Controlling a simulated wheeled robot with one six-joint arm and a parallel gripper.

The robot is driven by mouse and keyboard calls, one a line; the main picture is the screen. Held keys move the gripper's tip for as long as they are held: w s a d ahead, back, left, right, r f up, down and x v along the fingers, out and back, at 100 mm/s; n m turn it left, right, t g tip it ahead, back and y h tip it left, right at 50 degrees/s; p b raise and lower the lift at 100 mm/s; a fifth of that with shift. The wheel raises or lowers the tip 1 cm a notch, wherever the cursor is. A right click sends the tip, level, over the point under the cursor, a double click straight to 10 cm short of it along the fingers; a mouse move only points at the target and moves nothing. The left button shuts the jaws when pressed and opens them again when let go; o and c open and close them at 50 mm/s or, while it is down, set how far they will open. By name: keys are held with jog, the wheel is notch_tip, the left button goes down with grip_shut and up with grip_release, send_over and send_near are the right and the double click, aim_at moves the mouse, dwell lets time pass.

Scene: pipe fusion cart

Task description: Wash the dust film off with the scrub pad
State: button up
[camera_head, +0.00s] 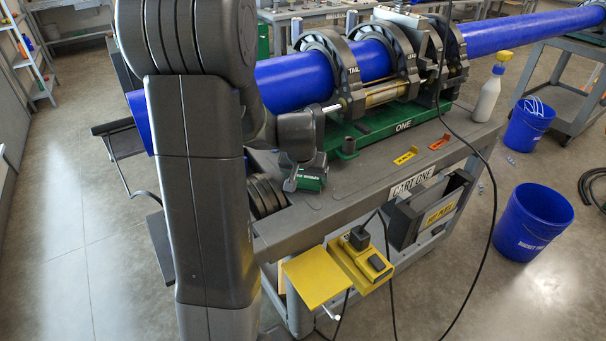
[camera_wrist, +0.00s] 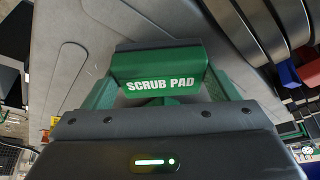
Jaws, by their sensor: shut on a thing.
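My gripper (camera_head: 303,177) is low over the left end of the cart top, near its front edge. It is shut on the green scrub pad (camera_head: 312,183), whose white lettering shows in the wrist view (camera_wrist: 160,85), between the green fingers (camera_wrist: 160,73). Whether the pad touches the surface I cannot tell. A long blue pipe (camera_head: 300,80) lies through the dark clamp rings (camera_head: 335,72) on the cart, and my arm hides part of its left end. A dust film cannot be made out in either view.
The grey cart (camera_head: 345,200) carries a green base (camera_head: 385,130), a yellow tool (camera_head: 405,156) and an orange tool (camera_head: 438,142). A spray bottle (camera_head: 487,100) stands at its right. Blue buckets (camera_head: 530,225) are on the floor. A black cable (camera_head: 490,180) hangs over the cart's right front.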

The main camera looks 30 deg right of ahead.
jog(key=shift+s+d, duration=0.2)
jog(key=shift+s, duration=3.65)
jog(key=shift+w+a+b, duration=0.2)
jog(key=shift+w+b, duration=0.1)
jog(key=shift+w, duration=2.3)
jog(key=shift+w+a+b, duration=0.15)
jog(key=shift+w+b, duration=0.15)
jog(key=shift+w, duration=2.3)
jog(key=shift+w+a+r, duration=0.1)
jog(key=shift+w, duration=0.7)
jog(key=shift+w+a+r, duration=0.1)
jog(key=shift+w, duration=0.65)
jog(key=shift+o, duration=0.3)
jog(key=shift+w+a+f, duration=0.1)
jog(key=shift+w+a, duration=0.05)
jog(key=shift+w, duration=0.95)
